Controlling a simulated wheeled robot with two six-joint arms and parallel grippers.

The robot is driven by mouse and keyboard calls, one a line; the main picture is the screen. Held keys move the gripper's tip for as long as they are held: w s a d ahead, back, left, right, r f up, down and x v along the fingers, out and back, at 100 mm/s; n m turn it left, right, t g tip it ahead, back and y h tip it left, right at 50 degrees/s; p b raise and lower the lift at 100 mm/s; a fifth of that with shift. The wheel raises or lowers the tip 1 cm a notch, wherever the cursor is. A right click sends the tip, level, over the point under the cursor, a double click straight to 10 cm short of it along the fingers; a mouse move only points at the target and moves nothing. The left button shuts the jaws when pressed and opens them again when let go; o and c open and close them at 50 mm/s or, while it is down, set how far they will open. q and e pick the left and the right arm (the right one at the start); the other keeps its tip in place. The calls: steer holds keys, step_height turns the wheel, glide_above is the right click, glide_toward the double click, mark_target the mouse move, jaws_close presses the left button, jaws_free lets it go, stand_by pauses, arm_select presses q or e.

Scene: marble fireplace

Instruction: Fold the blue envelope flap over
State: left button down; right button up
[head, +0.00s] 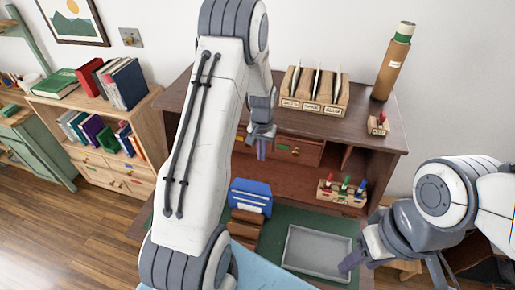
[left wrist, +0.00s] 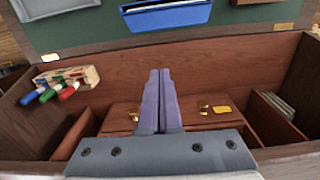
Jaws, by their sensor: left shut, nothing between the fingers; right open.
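My left gripper (head: 262,152) is shut and empty, beyond and above the blue piece, in front of the desk's small drawers. Its purple fingers are pressed together in the left wrist view (left wrist: 160,95). My right gripper (head: 394,272) is open at the lower right, apart from the blue piece.
A grey tray (head: 317,252) lies on the green desk mat (head: 290,222). A wooden marker holder (head: 342,194) stands at the right of the desk recess. A card sorter (head: 313,92) and a tall tube (head: 393,65) stand on the upper shelf. My left arm hides the desk's left part.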

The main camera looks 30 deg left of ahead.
mark_target(251, 187)
arm_select(q)
steer(key=shift+a+f+b, duration=1)
steer(key=shift+f+b, duration=2.05)
steer(key=shift+f, duration=1.7)
steer(key=shift+n, duration=0.3)
steer(key=shift+s+d+r, duration=0.15)
steer(key=shift+s+d, duration=0.1)
steer(key=shift+s, duration=0.85)
steer(key=shift+s+d+r, duration=0.15)
steer(key=shift+s+d, duration=0.15)
steer(key=shift+s, duration=0.75)
steer(key=shift+s+d+r, duration=0.15)
steer(key=shift+s+d, duration=0.1)
steer(key=shift+s, duration=0.85)
steer(key=shift+s+d+f, duration=0.1)
steer(key=shift+s+d, duration=0.1)
steer(key=shift+s, duration=0.5)
steer(key=shift+s+d+f, duration=0.1)
steer(key=shift+s+d, duration=0.05)
steer(key=shift+s, duration=0.5)
steer(key=shift+s+d+f+b, duration=0.6)
steer(key=shift+s+f+b, duration=0.7)
steer(key=shift+s, duration=0.9)
step_height(251, 187, up, 6)
steer(key=p, duration=0.5)
steer(key=shift+s, duration=0.35)
steer(key=shift+d, duration=0.1)
